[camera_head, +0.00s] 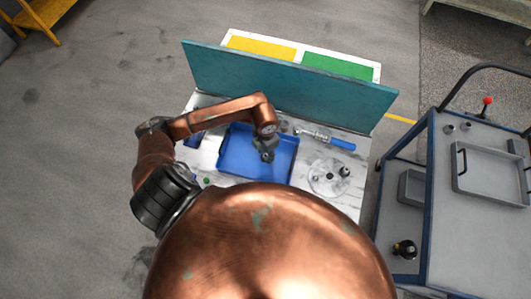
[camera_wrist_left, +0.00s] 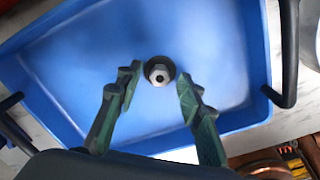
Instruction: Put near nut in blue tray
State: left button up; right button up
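The blue tray (camera_head: 230,165) lies on the marbled worktop and fills most of the left wrist view (camera_wrist_left: 215,45). A dark round nut with a grey hexagonal centre (camera_wrist_left: 159,71) shows over the tray floor, just past and between my left fingertips. Whether it rests on the floor or is slightly above it, I cannot tell. My left gripper (camera_head: 266,152) hangs over the tray, pointing down. In the left wrist view its green fingers (camera_wrist_left: 159,78) are spread, with gaps on both sides of the nut. My right gripper is not in view.
A pale round plate (camera_head: 323,186) with dark small parts sits right of the tray. A blue-handled tool (camera_head: 342,144) lies behind it. A teal panel (camera_head: 290,85) stands along the worktop's back. A grey-blue cart (camera_head: 470,235) stands at right.

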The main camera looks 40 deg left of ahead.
aim_at(265, 155)
pick_arm(q)
notch_tip(265, 155, up, 12)
jog(key=shift+r, duration=0.2)
dwell(0.4)
